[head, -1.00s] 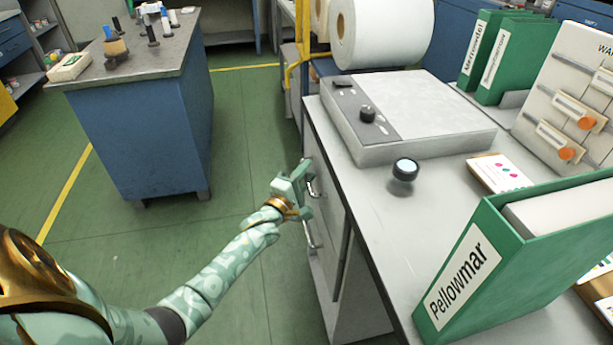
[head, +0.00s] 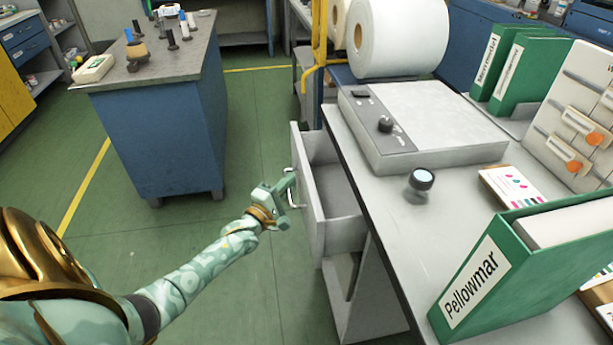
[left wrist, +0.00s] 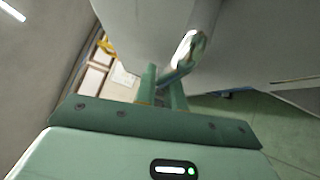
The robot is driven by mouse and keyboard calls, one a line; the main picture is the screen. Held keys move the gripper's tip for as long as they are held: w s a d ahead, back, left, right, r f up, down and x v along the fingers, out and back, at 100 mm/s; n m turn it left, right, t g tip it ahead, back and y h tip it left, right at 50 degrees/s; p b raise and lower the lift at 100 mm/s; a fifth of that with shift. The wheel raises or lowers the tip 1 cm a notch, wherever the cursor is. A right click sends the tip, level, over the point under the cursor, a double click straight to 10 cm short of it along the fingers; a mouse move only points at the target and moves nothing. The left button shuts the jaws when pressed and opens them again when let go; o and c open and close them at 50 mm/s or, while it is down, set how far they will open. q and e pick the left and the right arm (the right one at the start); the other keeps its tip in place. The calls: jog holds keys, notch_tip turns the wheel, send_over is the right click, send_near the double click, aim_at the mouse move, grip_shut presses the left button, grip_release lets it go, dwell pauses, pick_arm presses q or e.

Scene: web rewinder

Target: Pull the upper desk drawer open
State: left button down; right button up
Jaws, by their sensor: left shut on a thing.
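The upper desk drawer (head: 309,195) is pulled out from the left side of the grey desk (head: 400,230), and its inside shows as an empty grey box. My left gripper (head: 286,190) is at the outer face of the drawer front, shut on the metal drawer handle (head: 294,200). In the left wrist view the handle (left wrist: 190,48) passes between the fingers (left wrist: 164,82), close to the pale drawer front. My right gripper is not in view.
On the desk are a flat grey device (head: 430,125), a small round knob-like item (head: 420,181) and a green Pellowmar binder (head: 530,265). A blue cabinet (head: 165,135) stands at the left. Green floor between it and the drawer is clear.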

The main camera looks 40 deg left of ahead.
pick_arm(q)
jog(key=s+a+p, duration=0.1)
jog(key=s+a, duration=1.4)
jog(key=s, duration=0.3)
jog(key=shift+s+a+p, duration=0.2)
jog(key=shift+a+p, duration=0.05)
jog(key=shift+p, duration=0.1)
jog(key=shift+f, duration=0.1)
jog(key=c, duration=1.5)
grip_release()
jog(key=s+d+f+p, duration=0.1)
jog(key=s+f+p, duration=0.1)
jog(key=s, duration=1.4)
jog(key=shift+d, duration=0.2)
